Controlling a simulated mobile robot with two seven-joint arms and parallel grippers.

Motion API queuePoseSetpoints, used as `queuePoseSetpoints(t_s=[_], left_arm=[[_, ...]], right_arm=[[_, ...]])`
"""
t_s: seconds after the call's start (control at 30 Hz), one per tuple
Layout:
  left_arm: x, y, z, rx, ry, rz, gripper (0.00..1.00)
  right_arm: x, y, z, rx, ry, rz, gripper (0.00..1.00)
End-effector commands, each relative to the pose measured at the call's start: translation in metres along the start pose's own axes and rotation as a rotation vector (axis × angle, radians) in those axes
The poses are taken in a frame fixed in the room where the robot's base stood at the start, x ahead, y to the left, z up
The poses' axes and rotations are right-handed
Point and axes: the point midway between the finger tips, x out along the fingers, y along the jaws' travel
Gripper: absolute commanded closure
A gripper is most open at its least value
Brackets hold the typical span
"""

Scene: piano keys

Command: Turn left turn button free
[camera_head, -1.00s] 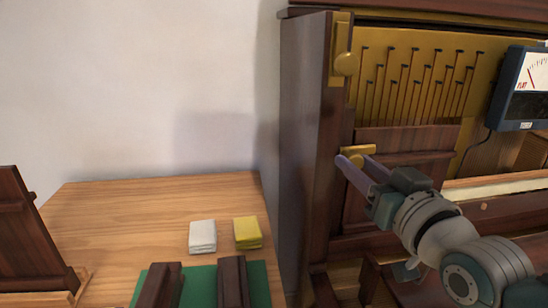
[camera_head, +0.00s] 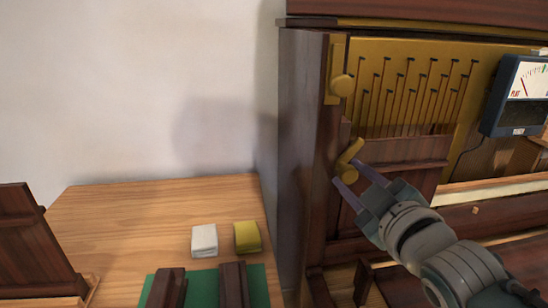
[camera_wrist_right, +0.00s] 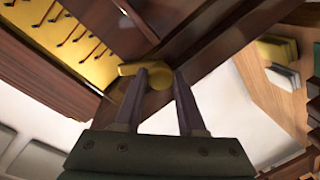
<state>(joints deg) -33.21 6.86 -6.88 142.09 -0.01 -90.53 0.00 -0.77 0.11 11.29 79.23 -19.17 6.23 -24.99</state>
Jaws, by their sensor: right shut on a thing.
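The left turn button (camera_head: 349,157) is a brass piece on the left post of the piano case, slanting from upper right to lower left in the head view. My right gripper (camera_head: 348,172) has its two purple-grey fingers at the button from below. In the right wrist view, the button's rounded part (camera_wrist_right: 157,77) shows between the fingers of my right gripper (camera_wrist_right: 160,76). It is shut on the button; the contact is partly hidden. My left gripper is not in view.
A tuner meter (camera_head: 518,95) hangs at right. The wooden table (camera_head: 120,215) at left holds white (camera_head: 204,240) and yellow cloths (camera_head: 247,237), a green mat (camera_head: 200,289) and dark wooden parts.

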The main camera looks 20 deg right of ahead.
Motion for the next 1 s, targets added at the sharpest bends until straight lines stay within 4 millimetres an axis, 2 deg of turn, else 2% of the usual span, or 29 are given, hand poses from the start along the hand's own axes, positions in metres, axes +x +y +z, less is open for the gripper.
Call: queuePoseSetpoints(t_s=[0.5,0.7,1.0], left_arm=[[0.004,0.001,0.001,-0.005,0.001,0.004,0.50],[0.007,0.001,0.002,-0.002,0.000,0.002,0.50],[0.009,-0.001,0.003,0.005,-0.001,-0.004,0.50]], right_arm=[[0.000,-0.002,0.000,-0.447,-0.056,0.008,1.00],[0.000,-0.002,0.000,-0.561,-0.070,0.010,1.00],[0.000,-0.002,-0.001,-0.642,-0.080,0.011,1.00]])
